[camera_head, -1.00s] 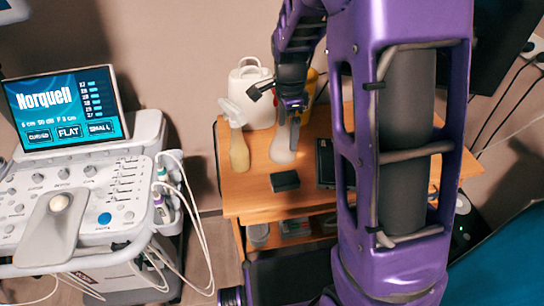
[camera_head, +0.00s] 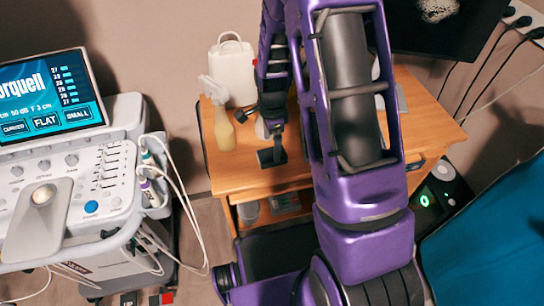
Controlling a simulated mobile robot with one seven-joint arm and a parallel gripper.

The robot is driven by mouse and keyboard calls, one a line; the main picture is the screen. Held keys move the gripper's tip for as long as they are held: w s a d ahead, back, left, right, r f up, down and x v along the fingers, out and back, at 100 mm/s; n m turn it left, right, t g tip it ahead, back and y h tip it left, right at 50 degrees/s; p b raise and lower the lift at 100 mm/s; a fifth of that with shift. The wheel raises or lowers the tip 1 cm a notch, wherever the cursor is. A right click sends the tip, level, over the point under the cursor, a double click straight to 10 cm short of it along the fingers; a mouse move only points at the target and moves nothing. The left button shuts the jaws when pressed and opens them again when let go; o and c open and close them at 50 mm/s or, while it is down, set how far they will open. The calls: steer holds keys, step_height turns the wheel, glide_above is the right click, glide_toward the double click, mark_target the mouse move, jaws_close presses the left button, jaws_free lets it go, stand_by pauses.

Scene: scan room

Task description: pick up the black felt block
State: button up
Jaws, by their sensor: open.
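The black felt block (camera_head: 266,158) is a small dark slab lying on the wooden table top (camera_head: 233,179), near the table's front edge. My gripper (camera_head: 275,145) points down at the block from above. It is open, and a dark finger overlaps the block's right part in the picture. I cannot tell whether the fingers touch the block or stand on either side of it.
A bottle with yellowish contents (camera_head: 222,130) stands left of my gripper, with a white jug (camera_head: 233,72) behind. The ultrasound cart (camera_head: 75,180) is at the left. A blue-covered bed (camera_head: 490,240) is at the right. The table's front left is bare.

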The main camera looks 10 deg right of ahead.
mark_target(272, 153)
step_height(272, 153, down, 5)
steer(key=shift+s+r, duration=0.15)
steer(key=shift+r, duration=0.05)
steer(key=shift+c, duration=0.2)
